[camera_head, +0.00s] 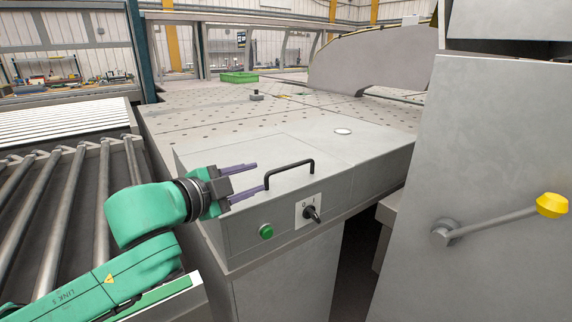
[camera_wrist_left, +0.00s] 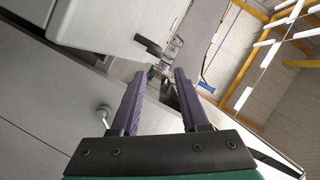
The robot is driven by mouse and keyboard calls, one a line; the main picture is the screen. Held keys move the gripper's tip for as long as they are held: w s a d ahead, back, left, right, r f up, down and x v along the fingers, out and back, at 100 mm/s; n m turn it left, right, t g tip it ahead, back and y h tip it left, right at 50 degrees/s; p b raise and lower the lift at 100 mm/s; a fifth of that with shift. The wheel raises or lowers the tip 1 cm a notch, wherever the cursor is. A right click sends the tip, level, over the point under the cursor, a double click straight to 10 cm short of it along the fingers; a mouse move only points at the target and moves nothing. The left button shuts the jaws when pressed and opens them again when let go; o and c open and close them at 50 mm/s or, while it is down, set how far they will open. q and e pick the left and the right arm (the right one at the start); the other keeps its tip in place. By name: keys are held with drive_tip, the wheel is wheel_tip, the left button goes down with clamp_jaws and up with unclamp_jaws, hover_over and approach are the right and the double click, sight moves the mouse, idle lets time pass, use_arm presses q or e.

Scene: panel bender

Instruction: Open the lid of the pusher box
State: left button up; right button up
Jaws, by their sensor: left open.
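The pusher box (camera_head: 240,240) is a low grey metal box at the near corner of the perforated table. Its flat lid (camera_head: 250,150) lies shut on top and carries a black bar handle (camera_head: 292,168) near its front edge. My left gripper (camera_head: 260,177) comes in from the left over the lid. Its two purple fingers are apart and empty, with the tips just left of the handle; I cannot tell whether they touch it. The fingers also show in the left wrist view (camera_wrist_left: 160,72), where I cannot clearly make out the handle. My right gripper is not in view.
A green button (camera_head: 266,231) and a black rotary switch (camera_head: 312,214) sit on the box front. A tall grey cabinet (camera_head: 500,150) with a yellow-knobbed lever (camera_head: 551,205) stands at right. Metal rollers (camera_head: 45,210) lie at left. A green bin (camera_head: 239,77) stands far back.

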sight(282, 169)
use_arm(q)
drive_tip(key=p+x, duration=0.1)
drive_tip(key=x, duration=0.4)
drive_tip(key=shift+w+d, duration=0.15)
drive_tip(key=shift+d, duration=0.05)
drive_tip(key=p+x, duration=0.1)
drive_tip(key=x, duration=0.5)
drive_tip(key=shift+w+d+f, duration=0.15)
drive_tip(key=shift+w+f, duration=0.05)
drive_tip(key=shift+w, duration=0.05)
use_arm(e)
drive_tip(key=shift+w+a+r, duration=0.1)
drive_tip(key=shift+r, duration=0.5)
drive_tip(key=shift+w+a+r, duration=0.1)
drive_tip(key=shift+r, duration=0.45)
use_arm(q)
drive_tip(key=shift+w+f, duration=0.1)
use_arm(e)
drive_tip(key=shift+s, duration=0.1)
use_arm(q)
clamp_jaws()
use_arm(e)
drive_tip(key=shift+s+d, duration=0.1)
use_arm(q)
drive_tip(key=shift+f, duration=0.1)
